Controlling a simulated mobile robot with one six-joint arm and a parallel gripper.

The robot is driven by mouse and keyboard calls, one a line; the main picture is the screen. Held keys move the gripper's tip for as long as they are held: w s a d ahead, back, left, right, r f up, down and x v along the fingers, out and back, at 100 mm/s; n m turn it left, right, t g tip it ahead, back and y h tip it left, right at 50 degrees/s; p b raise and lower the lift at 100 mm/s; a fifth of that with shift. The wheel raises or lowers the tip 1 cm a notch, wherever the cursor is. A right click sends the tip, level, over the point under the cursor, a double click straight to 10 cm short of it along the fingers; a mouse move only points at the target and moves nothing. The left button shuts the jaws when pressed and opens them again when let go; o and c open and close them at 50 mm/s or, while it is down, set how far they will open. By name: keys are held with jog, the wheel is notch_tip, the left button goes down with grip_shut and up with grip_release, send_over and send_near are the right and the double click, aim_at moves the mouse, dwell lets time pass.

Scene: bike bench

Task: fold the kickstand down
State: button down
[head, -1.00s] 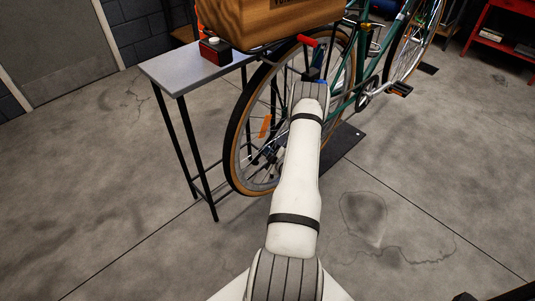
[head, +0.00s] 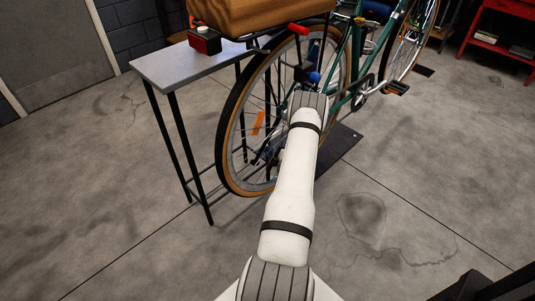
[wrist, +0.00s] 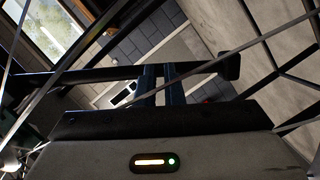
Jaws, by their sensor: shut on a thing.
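The kickstand (wrist: 205,68) is a dark bar with a thicker foot at its right end in the wrist view, crossing the picture nearly level. My gripper (wrist: 158,72) has its two narrow bluish fingers close together at the bar, shut on it. In the head view my gripper (head: 304,74) is at the rear wheel, largely behind my white arm. I cannot make out the kickstand there. The green bicycle (head: 357,45) stands upright, its rear wheel (head: 228,150) nearest me.
A grey metal bench (head: 180,68) with black legs stands left of the rear wheel, a red box (head: 204,41) on it. A dark plate (head: 340,145) lies under the bicycle.

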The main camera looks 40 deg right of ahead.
jog(key=shift+w+a+r, duration=0.15)
jog(key=shift+w+a, duration=0.05)
jog(key=shift+w, duration=0.25)
jog(key=shift+s+r, duration=0.1)
jog(key=shift+s+a+r+p, duration=0.15)
jog(key=shift+a+r+p, duration=0.1)
jog(key=shift+p, duration=0.2)
jog(key=a+p+v, duration=0.1)
jog(key=p+v, duration=0.2)
jog(key=v, duration=1)
jog(key=shift+r, duration=0.25)
jog(key=shift+a, duration=0.1)
